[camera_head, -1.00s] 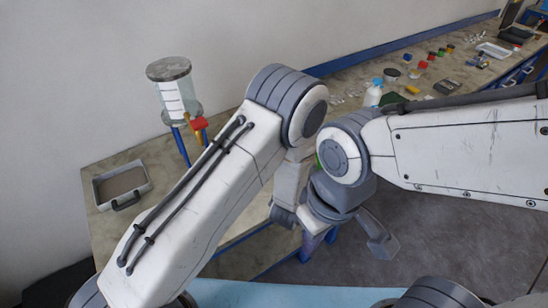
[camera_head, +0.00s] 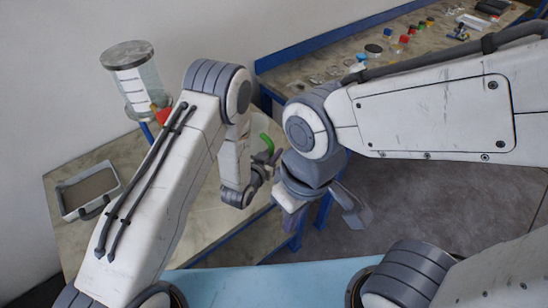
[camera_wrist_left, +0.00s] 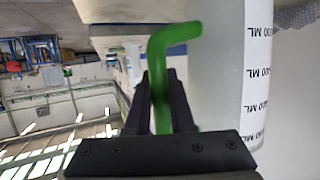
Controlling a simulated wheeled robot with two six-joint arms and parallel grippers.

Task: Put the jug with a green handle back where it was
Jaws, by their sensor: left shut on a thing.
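My left gripper (camera_head: 268,162) is shut on the green handle (camera_head: 266,141) of the jug. In the left wrist view the green handle (camera_wrist_left: 163,75) runs between the two dark fingers (camera_wrist_left: 160,105). In the head view most of the jug is hard to make out near my left wrist, over the near end of the bench (camera_head: 205,205). My right gripper (camera_head: 323,212) hangs lower and to the right, its fingers spread and empty, beyond the bench edge.
A lidded clear flanged vessel (camera_head: 137,80) with a red part (camera_head: 163,117) stands on a blue support at the back left. A grey tray (camera_head: 66,201) lies at the left. Small bottles and caps (camera_head: 404,39) clutter the far bench.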

